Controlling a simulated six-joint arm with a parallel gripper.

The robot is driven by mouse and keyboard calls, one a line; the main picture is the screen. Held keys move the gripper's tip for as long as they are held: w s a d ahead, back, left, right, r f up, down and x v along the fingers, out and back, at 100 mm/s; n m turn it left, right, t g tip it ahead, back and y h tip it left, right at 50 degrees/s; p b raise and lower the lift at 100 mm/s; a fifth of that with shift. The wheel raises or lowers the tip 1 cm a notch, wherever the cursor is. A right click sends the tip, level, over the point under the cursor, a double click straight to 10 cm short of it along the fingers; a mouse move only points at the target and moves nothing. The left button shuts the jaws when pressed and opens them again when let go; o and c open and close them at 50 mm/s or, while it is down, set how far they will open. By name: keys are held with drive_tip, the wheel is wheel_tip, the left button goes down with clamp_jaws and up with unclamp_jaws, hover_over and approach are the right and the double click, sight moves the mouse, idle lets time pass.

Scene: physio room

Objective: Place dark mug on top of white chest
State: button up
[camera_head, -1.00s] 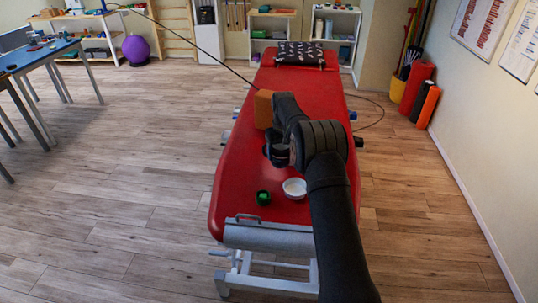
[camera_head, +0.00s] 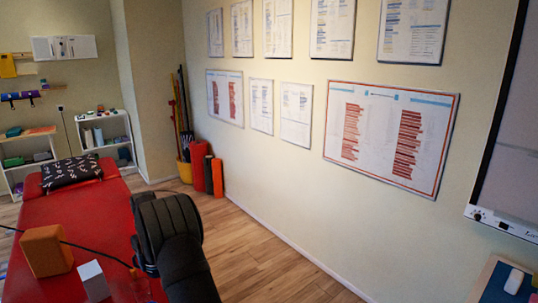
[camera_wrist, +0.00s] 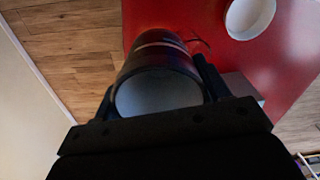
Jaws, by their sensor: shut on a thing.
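The dark mug (camera_wrist: 158,62) is between the two fingers of my gripper (camera_wrist: 157,88) in the wrist view. Its pale interior faces the camera, and a light band runs around its dark side. My gripper is shut on it over the red treatment table. In the head view my dark arm hides the gripper and the mug. A small white box (camera_head: 93,279), which may be the white chest, stands on the red table beside an orange block. Part of a pale box (camera_wrist: 243,88) shows right of the mug in the wrist view.
The red table (camera_head: 58,209) carries the orange block (camera_head: 46,251) and a patterned pillow (camera_head: 70,173) at its far end. A white bowl (camera_wrist: 250,14) lies on it in the wrist view. The wall with posters (camera_head: 390,135) stands to the right, with clear floor between.

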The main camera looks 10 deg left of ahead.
drive_tip(key=w+d+r+m, duration=0.1)
drive_tip(key=w+d+m, duration=0.15)
drive_tip(key=d, duration=0.85)
drive_tip(key=w+d+r+m, duration=0.2)
drive_tip(key=w+d, duration=0.2)
drive_tip(key=d, duration=0.8)
drive_tip(key=s+d+r+m, duration=0.1)
drive_tip(key=s+d+m, duration=0.1)
drive_tip(key=d, duration=0.9)
drive_tip(key=s+d+r+m, duration=0.1)
drive_tip(key=s+d+m, duration=0.1)
drive_tip(key=d, duration=0.9)
drive_tip(key=s+f+m, duration=0.1)
drive_tip(key=s+f, duration=0.1)
drive_tip(key=f, duration=0.3)
drive_tip(key=s+d+f+m, duration=0.1)
drive_tip(key=s+f, duration=0.2)
drive_tip(key=f, duration=0.3)
drive_tip(key=s+f+m, duration=0.1)
drive_tip(key=s+f, duration=0.1)
drive_tip(key=f, duration=0.4)
drive_tip(key=shift+s+d, duration=0.15)
drive_tip(key=shift+s, duration=0.25)
